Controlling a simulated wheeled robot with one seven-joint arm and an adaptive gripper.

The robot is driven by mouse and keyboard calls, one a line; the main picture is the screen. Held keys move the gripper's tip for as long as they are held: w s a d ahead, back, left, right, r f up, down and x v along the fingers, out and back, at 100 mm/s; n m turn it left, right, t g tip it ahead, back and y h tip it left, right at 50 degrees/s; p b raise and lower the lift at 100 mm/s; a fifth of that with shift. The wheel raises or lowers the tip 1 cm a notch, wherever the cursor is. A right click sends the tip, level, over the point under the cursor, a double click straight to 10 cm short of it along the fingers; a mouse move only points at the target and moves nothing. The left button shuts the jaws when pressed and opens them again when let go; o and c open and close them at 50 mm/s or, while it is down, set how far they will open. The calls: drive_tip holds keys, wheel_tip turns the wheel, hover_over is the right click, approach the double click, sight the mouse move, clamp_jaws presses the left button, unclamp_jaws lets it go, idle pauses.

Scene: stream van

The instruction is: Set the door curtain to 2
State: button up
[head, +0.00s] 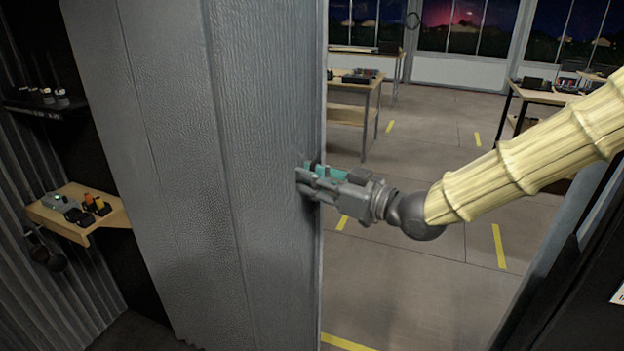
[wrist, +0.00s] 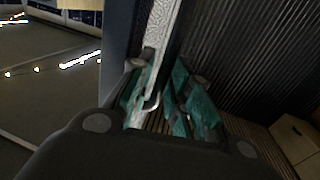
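The door curtain (head: 235,150) is a tall grey, textured panel with vertical folds, hanging across the left and middle of the head view. Its right edge is beside the open doorway. My gripper (head: 308,183) is at that edge, about mid-height in the picture, with its teal finger parts partly hidden. In the wrist view, the curtain's narrow edge (wrist: 161,32) runs down between the teal fingers (wrist: 165,92). A small pale, curved metal piece (wrist: 152,103) shows between them. I cannot tell whether the fingers press on the curtain or this piece. No markings for a setting are legible.
Beyond the doorway is a floor (head: 440,130) with yellow marks, workbenches (head: 372,100) and dark windows. At left, a small wooden shelf (head: 75,225) holds several items, with headphones (head: 50,255) hanging below. A dark door frame (head: 570,260) stands at right.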

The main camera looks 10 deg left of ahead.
drive_tip(key=v, duration=1.2)
idle(0.4)
drive_tip(key=s+d+f+m+h, duration=0.2)
drive_tip(key=f+m+h, duration=0.1)
drive_tip(key=f, duration=0.9)
drive_tip(key=s+d+f+m+g+h, duration=0.1)
drive_tip(key=s+d+f+m+h, duration=0.15)
drive_tip(key=f, duration=1.05)
drive_tip(key=s+d+f+m+h, duration=0.2)
drive_tip(key=d+f+m+h, duration=0.15)
drive_tip(key=f, duration=0.85)
drive_tip(key=s+d+f+m+g+h, duration=0.2)
drive_tip(key=s+d+f, duration=0.4)
drive_tip(key=s+f, duration=0.4)
drive_tip(key=s+d+f+m+g+h, duration=0.2)
drive_tip(key=s+d+f+g+h, duration=0.2)
drive_tip(key=s+d+f, duration=0.3)
drive_tip(key=s+f+h, duration=0.1)
drive_tip(key=s+f, duration=0.2)
drive_tip(key=s, duration=0.4)
drive_tip(key=shift+d+f+m, duration=0.15)
drive_tip(key=shift+d+m, duration=0.1)
drive_tip(key=shift+m, duration=0.05)
drive_tip(key=shift+s, duration=0.1)
